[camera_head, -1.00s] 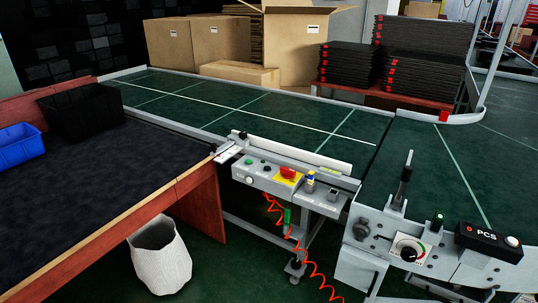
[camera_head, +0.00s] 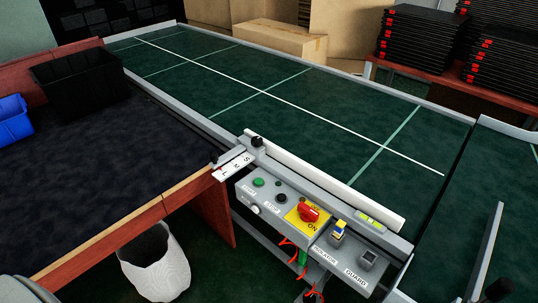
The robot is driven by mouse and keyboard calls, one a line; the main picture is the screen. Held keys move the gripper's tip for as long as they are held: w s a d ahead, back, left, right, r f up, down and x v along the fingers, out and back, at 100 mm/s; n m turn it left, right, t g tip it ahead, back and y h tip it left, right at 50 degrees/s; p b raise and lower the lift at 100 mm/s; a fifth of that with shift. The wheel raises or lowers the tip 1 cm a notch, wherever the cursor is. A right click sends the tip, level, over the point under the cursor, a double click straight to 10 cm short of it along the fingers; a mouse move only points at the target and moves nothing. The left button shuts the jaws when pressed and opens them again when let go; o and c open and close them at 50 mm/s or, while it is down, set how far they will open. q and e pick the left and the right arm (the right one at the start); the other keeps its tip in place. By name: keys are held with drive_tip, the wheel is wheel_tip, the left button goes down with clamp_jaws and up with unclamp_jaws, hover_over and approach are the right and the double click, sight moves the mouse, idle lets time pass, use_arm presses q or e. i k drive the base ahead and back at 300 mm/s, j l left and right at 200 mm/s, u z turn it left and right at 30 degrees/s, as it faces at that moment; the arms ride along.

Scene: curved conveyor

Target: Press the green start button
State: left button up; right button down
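The green start button (camera_head: 258,182) sits at the left end of the grey control panel (camera_head: 272,206) on the near side of the conveyor. A dark button (camera_head: 279,184) is to its right, and a white knob (camera_head: 254,209) is on the panel's front face. Neither of my grippers can be made out in the head view. Nothing covers the green button.
The green conveyor belt (camera_head: 240,85) is bare. A dark-topped table (camera_head: 100,180) with a black bin (camera_head: 78,92) and a blue bin (camera_head: 13,120) is at left. A white waste bin (camera_head: 158,268) stands below. Cardboard boxes (camera_head: 280,40) and black stacked trays (camera_head: 415,38) are behind.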

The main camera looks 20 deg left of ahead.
sight(258, 180)
drive_tip(key=i+j, duration=0.2)
drive_tip(key=j, duration=0.15)
drive_tip(key=i+j, duration=0.2)
drive_tip(key=j, duration=0.15)
drive_tip(key=i+j+z, duration=0.1)
drive_tip(key=i+j, duration=0.15)
drive_tip(key=j, duration=0.1)
